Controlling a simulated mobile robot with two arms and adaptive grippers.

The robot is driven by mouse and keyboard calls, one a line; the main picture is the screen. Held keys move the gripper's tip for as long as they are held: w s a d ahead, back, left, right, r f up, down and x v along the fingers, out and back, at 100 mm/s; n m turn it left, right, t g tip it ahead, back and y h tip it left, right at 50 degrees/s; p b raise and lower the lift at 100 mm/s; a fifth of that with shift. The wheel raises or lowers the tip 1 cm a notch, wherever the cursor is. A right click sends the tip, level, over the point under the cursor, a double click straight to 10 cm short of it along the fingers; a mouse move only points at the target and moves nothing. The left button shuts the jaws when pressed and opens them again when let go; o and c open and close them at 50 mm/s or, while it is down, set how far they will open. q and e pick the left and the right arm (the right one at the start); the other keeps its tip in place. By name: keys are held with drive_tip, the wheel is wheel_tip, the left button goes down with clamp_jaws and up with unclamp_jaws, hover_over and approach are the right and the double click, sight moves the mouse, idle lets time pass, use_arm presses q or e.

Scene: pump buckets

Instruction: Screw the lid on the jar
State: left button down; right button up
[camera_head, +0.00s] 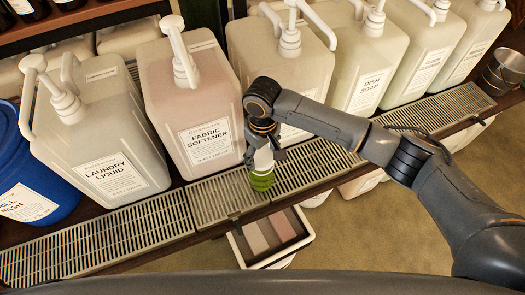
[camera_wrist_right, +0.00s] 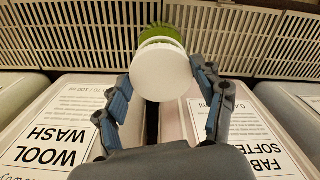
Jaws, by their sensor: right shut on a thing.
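A round white lid (camera_wrist_right: 158,72) lies between the two fingers of my right gripper (camera_wrist_right: 165,85), which is shut on its sides. Below it is a ribbed green jar (camera_head: 262,182); it also shows past the lid in the right wrist view (camera_wrist_right: 162,32). Lid and jar are in line and look close together; I cannot tell whether the lid is seated on the jar. In the head view my right gripper (camera_head: 263,150) points down over the jar at the slatted drip tray (camera_head: 212,203). My left gripper is not in view.
Large pump containers stand behind the tray, including fabric softener (camera_head: 195,95), laundry liquid (camera_head: 95,130) and dish soap (camera_head: 365,60). A blue container (camera_head: 35,175) is at the left, a metal bucket (camera_head: 503,72) at the far right. A white-edged drawer (camera_head: 268,236) shows below.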

drive_tip(key=shift+f, duration=0.95)
idle(0.8)
drive_tip(key=o, duration=0.8)
drive_tip(key=shift+c, duration=0.2)
wheel_tip(320, 180, up, 12)
